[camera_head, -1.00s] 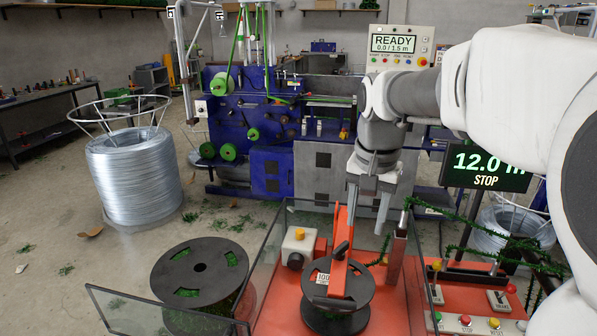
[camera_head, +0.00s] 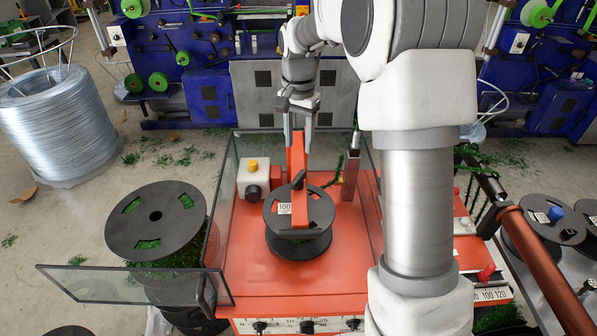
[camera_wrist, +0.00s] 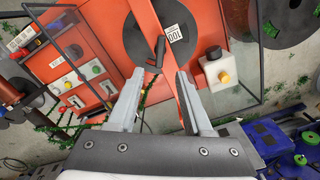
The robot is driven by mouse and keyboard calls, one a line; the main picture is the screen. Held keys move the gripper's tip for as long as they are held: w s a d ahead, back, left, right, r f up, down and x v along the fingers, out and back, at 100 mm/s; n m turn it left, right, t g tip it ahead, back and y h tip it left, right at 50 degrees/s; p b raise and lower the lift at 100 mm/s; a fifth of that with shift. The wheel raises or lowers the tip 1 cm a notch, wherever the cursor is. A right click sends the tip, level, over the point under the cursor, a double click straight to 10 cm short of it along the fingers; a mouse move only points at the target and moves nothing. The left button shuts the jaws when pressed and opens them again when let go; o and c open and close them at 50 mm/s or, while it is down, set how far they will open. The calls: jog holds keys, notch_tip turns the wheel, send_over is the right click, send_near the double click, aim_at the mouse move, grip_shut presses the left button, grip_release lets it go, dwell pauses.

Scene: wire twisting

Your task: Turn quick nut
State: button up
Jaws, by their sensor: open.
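The quick nut, a small black handled piece (camera_head: 299,179), sits on the middle of the spool beside the red arm. In the wrist view its dark handle (camera_wrist: 159,52) lies just beyond the gap between my fingertips. The spool (camera_head: 322,208) is black, bears a "100" label and lies on the red machine. A red arm (camera_head: 297,155) reaches over the spool. My gripper (camera_head: 299,142) is open and empty, pointing down behind the nut; it also shows in the wrist view (camera_wrist: 159,72). I see no contact with the nut.
Clear panels (camera_head: 225,190) surround the red machine bed (camera_head: 245,270), with an open panel (camera_head: 120,282) at front left. A white box with a yellow button (camera_head: 252,178) stands left of the spool. A metal post (camera_head: 352,172) stands to its right.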

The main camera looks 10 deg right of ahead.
aim_at(299, 176)
notch_tip(299, 176, down, 11)
jog(key=shift+r+p, duration=0.1)
jog(key=shift+p, duration=0.2)
grip_shut()
dwell(0.3)
